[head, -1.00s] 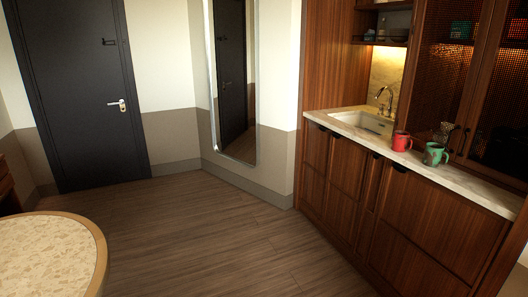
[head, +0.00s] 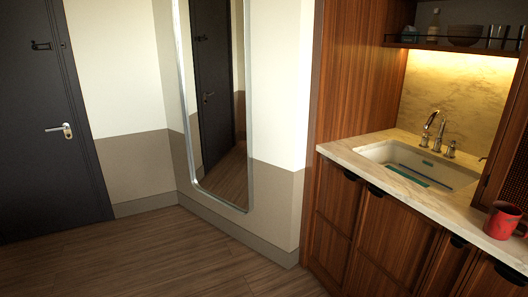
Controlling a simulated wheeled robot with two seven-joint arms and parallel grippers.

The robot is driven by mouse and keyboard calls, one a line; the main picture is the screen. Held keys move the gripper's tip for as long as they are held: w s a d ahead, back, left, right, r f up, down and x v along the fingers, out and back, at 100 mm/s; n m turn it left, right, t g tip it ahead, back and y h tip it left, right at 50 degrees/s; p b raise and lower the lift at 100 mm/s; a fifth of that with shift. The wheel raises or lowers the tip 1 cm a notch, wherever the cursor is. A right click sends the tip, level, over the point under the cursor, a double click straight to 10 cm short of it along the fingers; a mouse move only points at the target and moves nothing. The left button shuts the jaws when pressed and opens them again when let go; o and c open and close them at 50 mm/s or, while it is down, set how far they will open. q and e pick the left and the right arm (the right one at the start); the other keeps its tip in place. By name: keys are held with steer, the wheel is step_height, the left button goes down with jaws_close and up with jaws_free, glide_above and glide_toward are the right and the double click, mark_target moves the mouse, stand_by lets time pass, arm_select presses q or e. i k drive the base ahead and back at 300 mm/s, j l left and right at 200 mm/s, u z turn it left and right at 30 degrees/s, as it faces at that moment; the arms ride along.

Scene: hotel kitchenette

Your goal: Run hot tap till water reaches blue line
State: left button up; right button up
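The tap (head: 433,126) is a curved metal spout at the back of the sink, with small handles (head: 450,149) beside its base. I cannot tell which handle is the hot one, and no running water is visible. The white sink basin (head: 445,173) is set into the marble counter. A teal strip (head: 408,176) and a darker bluish band show inside the basin; I cannot tell whether either is the blue line. Neither of my grippers is in view.
A red mug (head: 503,220) stands on the marble counter (head: 458,207) right of the sink. A shelf (head: 450,45) with a bowl and glasses hangs above. A tall mirror (head: 245,190) and a dark door (head: 45,180) are left. The floor (head: 150,255) is clear.

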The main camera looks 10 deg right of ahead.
mark_target(426, 134)
steer(key=i+z, duration=0.15)
steer(key=i, duration=0.3)
steer(key=i+j+z, duration=0.15)
steer(key=i, duration=0.25)
steer(key=i+j+z, duration=0.2)
steer(key=i, duration=0.25)
steer(key=l, duration=0.1)
